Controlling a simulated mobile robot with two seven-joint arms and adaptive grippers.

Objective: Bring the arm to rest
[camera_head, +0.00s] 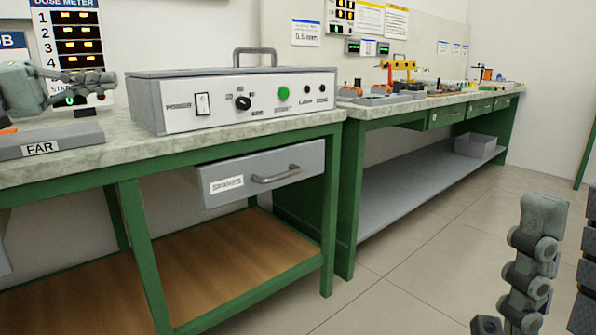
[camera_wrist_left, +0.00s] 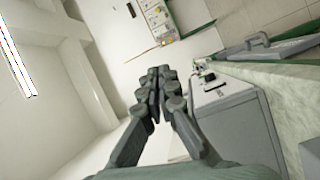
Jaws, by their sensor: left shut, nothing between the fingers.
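My left gripper (camera_head: 100,80) hangs at the upper left of the head view, in front of the dose meter panel and above the bench. Its fingers are together with nothing between them. In the left wrist view the fingertips (camera_wrist_left: 160,75) meet in the middle of the picture, clear of any surface. My right gripper (camera_head: 545,260) shows in part at the lower right of the head view, over the floor. It is cut off by the frame edge, so I cannot tell how far its fingers are apart.
A grey tray marked FAR (camera_head: 50,144) and a control box (camera_head: 235,100) with a top handle stand on the near bench. Below is a SPARES drawer (camera_head: 265,172), standing out a little. A second bench (camera_head: 440,98) holds several small items. The floor (camera_head: 420,235) between is clear.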

